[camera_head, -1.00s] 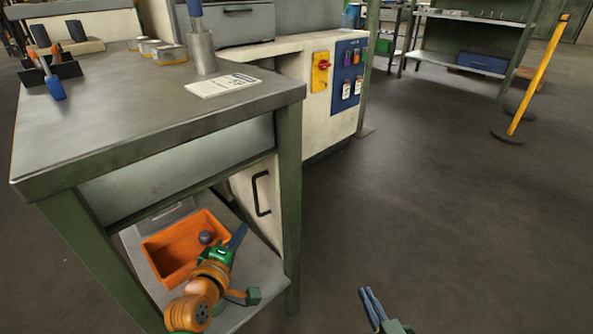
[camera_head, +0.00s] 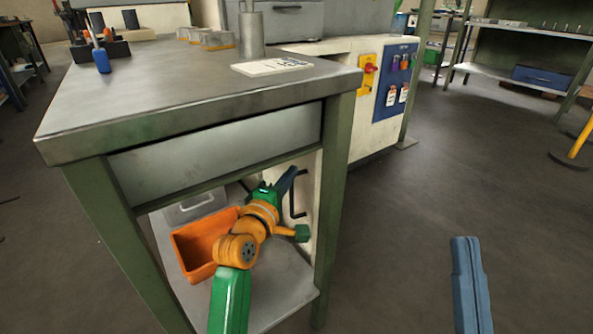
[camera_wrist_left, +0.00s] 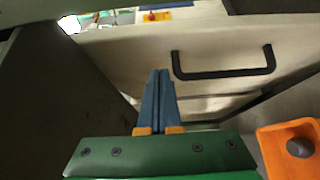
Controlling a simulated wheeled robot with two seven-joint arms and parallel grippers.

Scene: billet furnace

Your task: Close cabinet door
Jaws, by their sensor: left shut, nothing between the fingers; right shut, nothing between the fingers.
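The cabinet door (camera_head: 312,197) is a cream panel behind the workbench's right front leg, partly hidden by it. Its black bar handle (camera_head: 298,196) shows there, and it is plain in the left wrist view (camera_wrist_left: 225,73). How far the door stands open I cannot tell. My left gripper (camera_head: 290,174) is shut and empty, reaching beneath the benchtop close to the handle. In the left wrist view its blue fingertips (camera_wrist_left: 160,73) point at the door just left of the handle; contact is unclear. My right gripper (camera_head: 465,240) is shut and empty over open floor.
The steel workbench (camera_head: 200,90) stands over my left arm, with its legs and lower shelf (camera_head: 280,295) around it. An orange bin (camera_head: 200,245) sits on that shelf and shows in the left wrist view (camera_wrist_left: 285,145).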

